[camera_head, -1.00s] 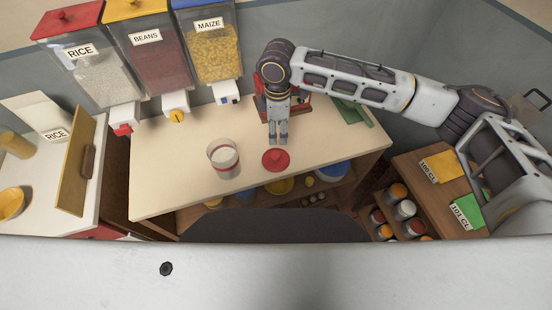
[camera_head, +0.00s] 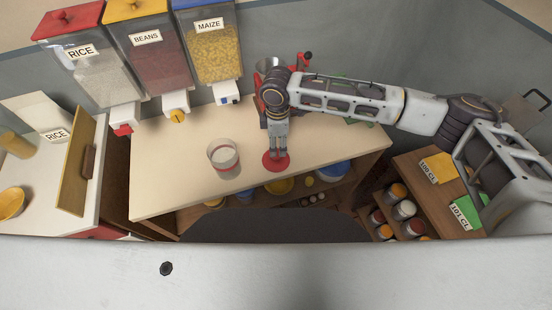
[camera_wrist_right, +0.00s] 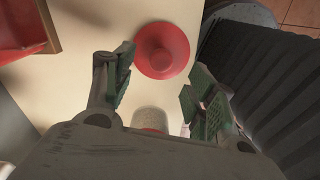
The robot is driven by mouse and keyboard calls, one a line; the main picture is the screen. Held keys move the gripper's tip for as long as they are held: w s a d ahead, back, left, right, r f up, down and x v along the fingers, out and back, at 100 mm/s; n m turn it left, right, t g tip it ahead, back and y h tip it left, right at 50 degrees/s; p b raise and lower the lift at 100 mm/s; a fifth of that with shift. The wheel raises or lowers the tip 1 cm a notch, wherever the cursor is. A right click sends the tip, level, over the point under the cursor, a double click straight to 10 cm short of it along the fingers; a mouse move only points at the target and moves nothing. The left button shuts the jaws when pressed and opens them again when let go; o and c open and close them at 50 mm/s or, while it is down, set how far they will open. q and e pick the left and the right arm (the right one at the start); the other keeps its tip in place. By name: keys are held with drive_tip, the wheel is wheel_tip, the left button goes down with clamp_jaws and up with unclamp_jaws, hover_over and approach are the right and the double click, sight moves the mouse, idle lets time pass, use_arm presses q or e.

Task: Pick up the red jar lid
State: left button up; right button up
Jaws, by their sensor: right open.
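The red jar lid (camera_head: 276,164) lies flat on the counter near its front edge. In the right wrist view the round lid (camera_wrist_right: 161,50) with its raised knob sits just beyond and between the fingertips. My right gripper (camera_head: 277,152) points down over the lid and covers part of it in the head view. In the right wrist view its green-padded fingers (camera_wrist_right: 158,78) are spread apart and empty. A glass jar (camera_head: 223,157) with whitish contents and a red band stands open to the left of the lid. My left gripper is not in view.
Dispensers of rice, beans and maize (camera_head: 213,50) line the back wall. A red device with a metal bowl (camera_head: 270,66) stands behind my right gripper. The counter (camera_head: 165,180) is clear left of the jar. A lower shelf at right holds several small jars (camera_head: 404,210).

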drive_tip(key=shift+f, duration=1.05)
drive_tip(key=shift+s+a+f+p, duration=0.1)
drive_tip(key=shift+f+p, duration=0.05)
drive_tip(key=shift+f, duration=1.15)
drive_tip(key=shift+s+a+f+p, duration=0.1)
drive_tip(key=shift+f+p, duration=0.05)
drive_tip(key=shift+f, duration=1.15)
drive_tip(key=shift+c, duration=0.5)
drive_tip(key=c, duration=0.9)
drive_tip(key=shift+r, duration=0.1)
drive_tip(key=shift+c, duration=0.2)
wheel_tip(320, 180, up, 9)
drive_tip(key=shift+r, duration=0.45)
